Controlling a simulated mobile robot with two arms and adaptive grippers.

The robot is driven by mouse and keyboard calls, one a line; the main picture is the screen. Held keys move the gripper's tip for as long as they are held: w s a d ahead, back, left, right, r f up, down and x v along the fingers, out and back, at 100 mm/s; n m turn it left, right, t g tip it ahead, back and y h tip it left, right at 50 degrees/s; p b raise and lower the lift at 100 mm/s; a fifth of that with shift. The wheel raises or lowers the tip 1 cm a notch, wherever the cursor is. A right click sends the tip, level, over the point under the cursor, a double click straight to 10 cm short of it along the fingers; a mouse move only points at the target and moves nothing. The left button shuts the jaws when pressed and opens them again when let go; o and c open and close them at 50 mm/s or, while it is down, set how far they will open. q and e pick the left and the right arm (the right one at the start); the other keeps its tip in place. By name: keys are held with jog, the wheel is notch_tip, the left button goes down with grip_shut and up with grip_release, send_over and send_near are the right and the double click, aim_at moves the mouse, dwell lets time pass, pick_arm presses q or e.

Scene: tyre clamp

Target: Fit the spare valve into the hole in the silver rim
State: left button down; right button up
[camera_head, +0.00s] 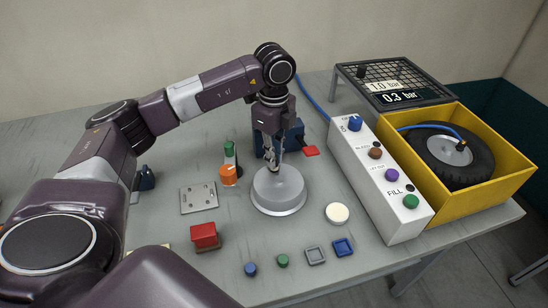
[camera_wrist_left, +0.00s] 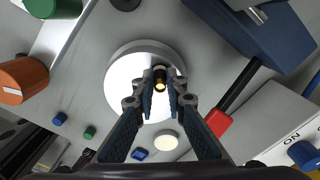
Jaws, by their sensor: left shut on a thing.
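The silver rim (camera_head: 279,190) is a round, stepped metal disc lying flat in the middle of the table. It also fills the middle of the left wrist view (camera_wrist_left: 128,75). My left gripper (camera_head: 272,165) points down over the rim's left upper part. In the left wrist view its fingertips (camera_wrist_left: 160,92) are shut on the spare valve (camera_wrist_left: 160,76), a small black piece with a brass end. The valve overlaps the rim there. The hole is hidden, and I cannot tell whether the valve touches the rim. My right gripper is not in view.
An orange cylinder (camera_head: 228,176) and a metal plate (camera_head: 199,197) lie left of the rim. A blue block (camera_head: 262,148) stands behind it. A cream disc (camera_head: 337,213) lies right, before a white control box (camera_head: 373,180) and a yellow crate (camera_head: 497,180) holding a tyre (camera_head: 430,152).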

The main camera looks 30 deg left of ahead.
pick_arm(q)
jog(key=shift+f, duration=0.7)
jog(key=shift+f, duration=0.2)
jog(key=c, duration=2)
grip_release()
jog(key=shift+o, duration=0.2)
jog(key=shift+r, duration=0.1)
